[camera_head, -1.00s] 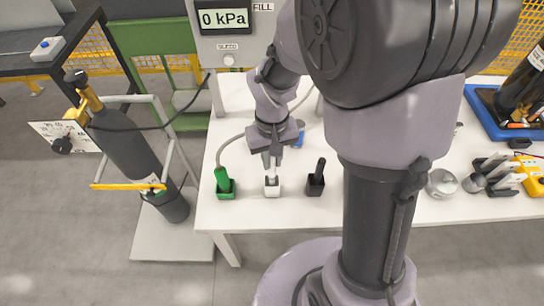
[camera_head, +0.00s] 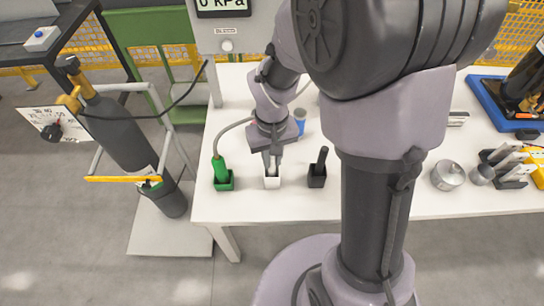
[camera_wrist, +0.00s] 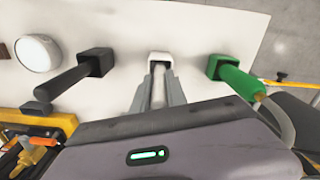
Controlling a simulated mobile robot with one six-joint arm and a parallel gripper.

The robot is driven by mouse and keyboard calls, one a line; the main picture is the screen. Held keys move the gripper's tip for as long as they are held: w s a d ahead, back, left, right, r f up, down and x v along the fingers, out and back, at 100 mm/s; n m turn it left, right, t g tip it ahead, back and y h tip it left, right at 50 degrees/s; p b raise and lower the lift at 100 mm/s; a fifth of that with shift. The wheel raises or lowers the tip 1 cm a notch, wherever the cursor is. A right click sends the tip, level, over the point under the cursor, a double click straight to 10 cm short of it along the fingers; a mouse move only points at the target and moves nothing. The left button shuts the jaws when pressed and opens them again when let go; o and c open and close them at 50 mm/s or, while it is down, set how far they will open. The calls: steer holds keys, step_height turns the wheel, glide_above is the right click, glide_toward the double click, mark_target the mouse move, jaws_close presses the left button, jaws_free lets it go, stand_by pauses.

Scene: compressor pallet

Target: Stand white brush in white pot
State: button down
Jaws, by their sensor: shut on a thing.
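The white pot (camera_head: 272,183) stands near the front edge of the white table, between a green pot and a black pot. It also shows in the wrist view (camera_wrist: 160,57). My gripper (camera_head: 272,167) is directly above the white pot, pointing down. Its two fingers are shut on the white brush (camera_wrist: 158,85), whose pale handle shows between them in the wrist view. The brush looks upright and lined up with the pot, its lower end at or inside the opening. The fingers and pot rim hide that end, so I cannot tell how deep it is.
A black brush stands in the black pot (camera_head: 317,181) to the right. A round metal tin (camera_head: 447,176) is further right. A blue-topped item (camera_head: 299,117) is behind my gripper.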

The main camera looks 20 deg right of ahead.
steer(key=shift+f+b, duration=0.3)
steer(key=shift+f, duration=0.2)
steer(key=c, duration=1.3)
jaws_free()
steer(key=shift+o, duration=0.2)
step_height(320, 180, up, 18)
steer(key=p, duration=0.8)
steer(key=shift+f+p, duration=0.2)
steer(key=shift+p, duration=0.2)
